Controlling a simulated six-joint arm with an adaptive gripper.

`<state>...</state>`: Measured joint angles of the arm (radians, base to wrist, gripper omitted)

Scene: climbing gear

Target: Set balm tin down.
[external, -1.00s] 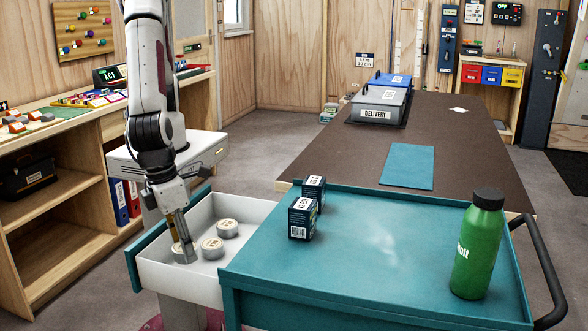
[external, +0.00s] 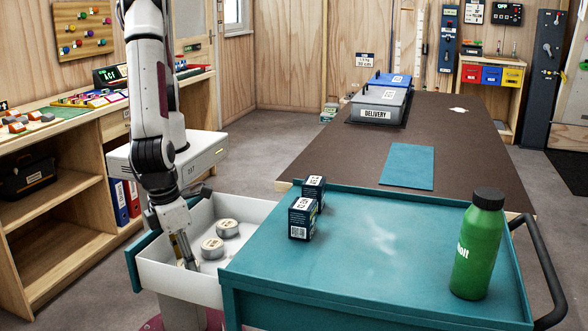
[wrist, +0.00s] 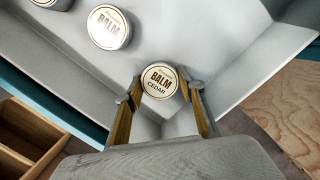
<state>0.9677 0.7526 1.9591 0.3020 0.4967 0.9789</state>
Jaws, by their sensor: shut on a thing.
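My gripper (external: 187,260) reaches down into the white drawer (external: 160,277), near its front corner. In the wrist view its fingers are shut on a round balm tin (wrist: 159,80) with a pale lid reading "BALM CEDAR". The lid faces the wrist camera. In the external view the held tin is mostly hidden by the fingers. I cannot tell whether it touches the drawer floor. Two other tins sit in the drawer: a nearer one (external: 212,246) and a farther one (external: 227,228). One shows its "BALM" label in the wrist view (wrist: 109,28).
The drawer walls stand close around my gripper. A teal cart top (external: 350,270) beside the drawer carries two dark boxes (external: 302,220) and a green bottle (external: 477,245). Behind is a brown table with a teal mat (external: 406,166) and a grey delivery bin (external: 379,105).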

